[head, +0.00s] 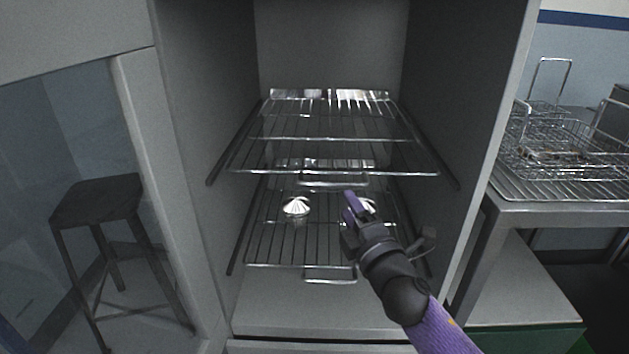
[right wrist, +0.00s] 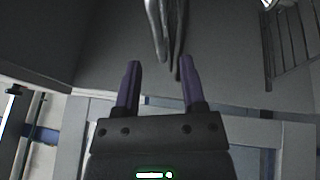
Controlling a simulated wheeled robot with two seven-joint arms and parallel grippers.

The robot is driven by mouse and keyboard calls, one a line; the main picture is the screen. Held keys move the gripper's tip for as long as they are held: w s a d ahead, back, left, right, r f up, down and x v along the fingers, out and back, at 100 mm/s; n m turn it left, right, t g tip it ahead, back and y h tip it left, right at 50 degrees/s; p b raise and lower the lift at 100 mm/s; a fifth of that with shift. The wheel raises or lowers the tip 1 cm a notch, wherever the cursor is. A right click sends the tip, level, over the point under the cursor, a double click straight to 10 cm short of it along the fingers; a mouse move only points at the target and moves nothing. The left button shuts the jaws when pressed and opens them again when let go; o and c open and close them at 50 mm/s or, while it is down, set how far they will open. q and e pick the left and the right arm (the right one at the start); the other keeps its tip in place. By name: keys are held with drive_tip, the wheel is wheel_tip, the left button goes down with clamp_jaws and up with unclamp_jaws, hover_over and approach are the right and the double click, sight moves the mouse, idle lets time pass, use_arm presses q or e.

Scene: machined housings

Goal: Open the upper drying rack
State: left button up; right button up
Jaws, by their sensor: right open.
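The upper drying rack (head: 335,139) is an empty wire shelf on side rails inside the grey cabinet. Its wire handle (head: 334,182) hangs below the front edge. My right gripper (head: 350,205) is open just below the handle, at its right end, in the head view. In the right wrist view my right gripper (right wrist: 160,65) shows two purple fingers spread apart, with shiny metal bars (right wrist: 158,25) between and beyond their tips. I cannot tell whether these bars are the handle or whether the fingers touch them. My left gripper is out of view.
A lower rack (head: 270,240) holds two shiny ribbed parts (head: 296,207), one partly hidden by my gripper. Cabinet walls stand close on both sides. A table with wire baskets (head: 560,150) is at right, a dark stool (head: 100,200) at left.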

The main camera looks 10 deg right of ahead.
sight(337, 185)
drive_tip(key=b+x, duration=0.3)
drive_tip(key=x, duration=0.5)
drive_tip(key=shift+w, duration=0.3)
drive_tip(key=shift+r, duration=0.15)
drive_tip(key=shift+c, duration=0.3)
clamp_jaws()
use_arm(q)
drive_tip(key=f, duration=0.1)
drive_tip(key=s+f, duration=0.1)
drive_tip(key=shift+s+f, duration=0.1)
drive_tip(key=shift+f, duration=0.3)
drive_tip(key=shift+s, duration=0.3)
use_arm(e)
drive_tip(key=shift+r, duration=0.15)
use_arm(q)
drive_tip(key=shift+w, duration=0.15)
